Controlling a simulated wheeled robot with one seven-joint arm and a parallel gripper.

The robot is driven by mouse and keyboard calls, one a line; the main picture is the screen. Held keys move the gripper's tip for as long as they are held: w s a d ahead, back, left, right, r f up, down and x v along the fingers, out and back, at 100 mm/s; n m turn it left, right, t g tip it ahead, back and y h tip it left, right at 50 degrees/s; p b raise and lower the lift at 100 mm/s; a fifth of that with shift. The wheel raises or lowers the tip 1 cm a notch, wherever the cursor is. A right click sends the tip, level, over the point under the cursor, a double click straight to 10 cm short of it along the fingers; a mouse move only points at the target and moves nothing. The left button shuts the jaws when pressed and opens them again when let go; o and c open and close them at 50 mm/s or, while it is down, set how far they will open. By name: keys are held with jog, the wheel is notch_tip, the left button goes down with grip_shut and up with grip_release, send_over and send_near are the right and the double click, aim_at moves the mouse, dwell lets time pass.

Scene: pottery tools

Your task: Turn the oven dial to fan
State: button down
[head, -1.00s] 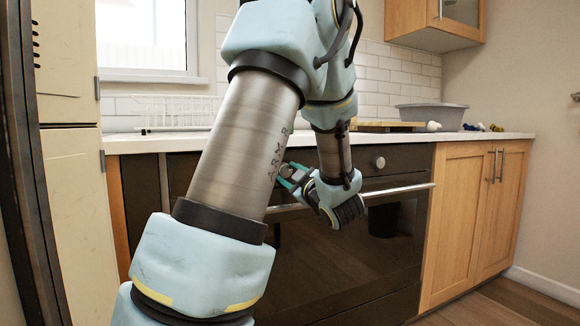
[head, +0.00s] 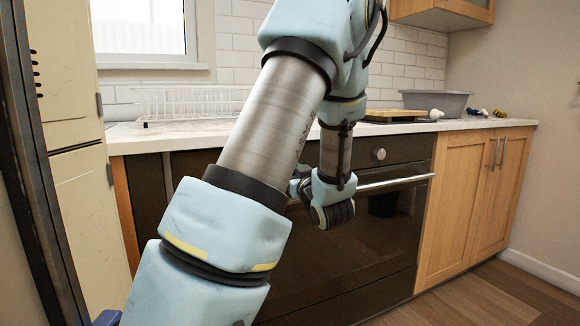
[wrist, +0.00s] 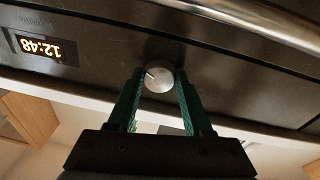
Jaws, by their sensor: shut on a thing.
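The oven (head: 340,240) is dark, with a control panel along its top under the worktop. In the wrist view a round silver dial (wrist: 158,79) with a dark pointer line sits on the panel. My gripper (wrist: 158,92) is shut on this dial, with one green finger on each side of it. The pointer line is on the dial's upper left in that view. In the head view my arm hides this dial and the fingertips. A second silver dial (head: 379,154) is in plain sight further right on the panel.
The oven's metal handle bar (head: 395,183) runs just below the panel, close to my wrist. A lit clock (wrist: 40,48) reads 12:48. A grey tub (head: 435,102), a board (head: 395,115) and a dish rack (head: 190,104) stand on the worktop. Floor at right is clear.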

dwell(0.4)
jog(key=shift+c, duration=1.6)
grip_release()
jog(key=shift+s, duration=0.1)
jog(key=v, duration=1)
jog(key=shift+s+d, duration=0.2)
jog(key=shift+s, duration=0.1)
jog(key=shift+f, duration=0.15)
